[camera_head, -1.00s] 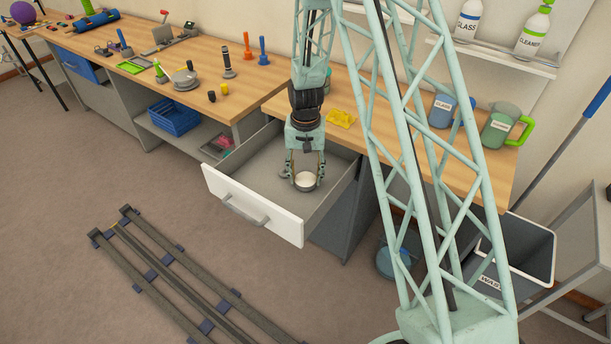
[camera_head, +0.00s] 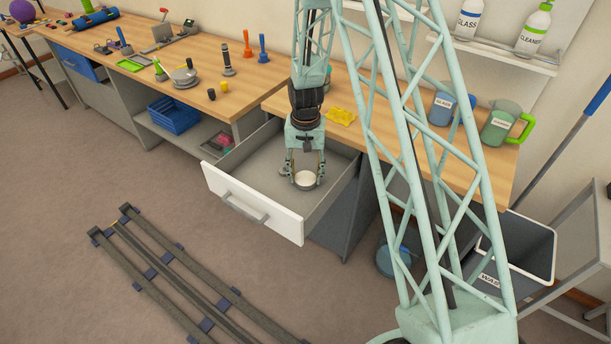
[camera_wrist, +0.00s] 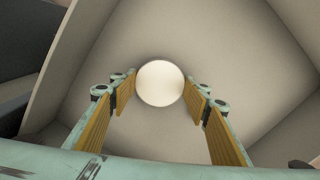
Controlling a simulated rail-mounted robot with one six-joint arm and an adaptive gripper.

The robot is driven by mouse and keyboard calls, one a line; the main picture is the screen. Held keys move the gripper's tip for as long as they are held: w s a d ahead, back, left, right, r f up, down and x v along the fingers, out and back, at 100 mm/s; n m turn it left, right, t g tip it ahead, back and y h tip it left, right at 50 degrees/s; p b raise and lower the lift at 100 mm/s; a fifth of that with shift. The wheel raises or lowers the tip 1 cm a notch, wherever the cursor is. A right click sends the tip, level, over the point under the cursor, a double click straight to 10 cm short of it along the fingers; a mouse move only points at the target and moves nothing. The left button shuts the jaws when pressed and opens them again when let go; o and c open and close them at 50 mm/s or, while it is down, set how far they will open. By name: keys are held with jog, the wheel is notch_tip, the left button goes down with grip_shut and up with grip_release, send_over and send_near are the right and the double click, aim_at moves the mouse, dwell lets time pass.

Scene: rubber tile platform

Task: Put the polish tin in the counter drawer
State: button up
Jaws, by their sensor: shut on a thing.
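The polish tin (camera_head: 305,180) is small and round with a pale top. My gripper (camera_head: 305,177) points down inside the open counter drawer (camera_head: 252,200) and is shut on the tin. In the wrist view the tin (camera_wrist: 160,83) sits between the yellow-padded fingers (camera_wrist: 161,95), with the drawer floor (camera_wrist: 150,135) below it. The drawer is pulled out and has a white front with a grey handle. I cannot tell whether the tin touches the drawer floor.
The wooden counter (camera_head: 285,105) behind the drawer holds a yellow cloth-like item (camera_head: 341,117) and labelled jugs (camera_head: 500,125). The drawer walls stand close around my gripper. A waste bin (camera_head: 520,255) stands at the right.

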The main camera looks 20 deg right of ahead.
jog(key=shift+f, duration=0.1)
jog(key=o, duration=1.1)
jog(key=shift+c, duration=0.2)
jog(key=shift+r+p, duration=1.5)
jog(key=shift+r, duration=2)
jog(key=shift+r, duration=0.1)
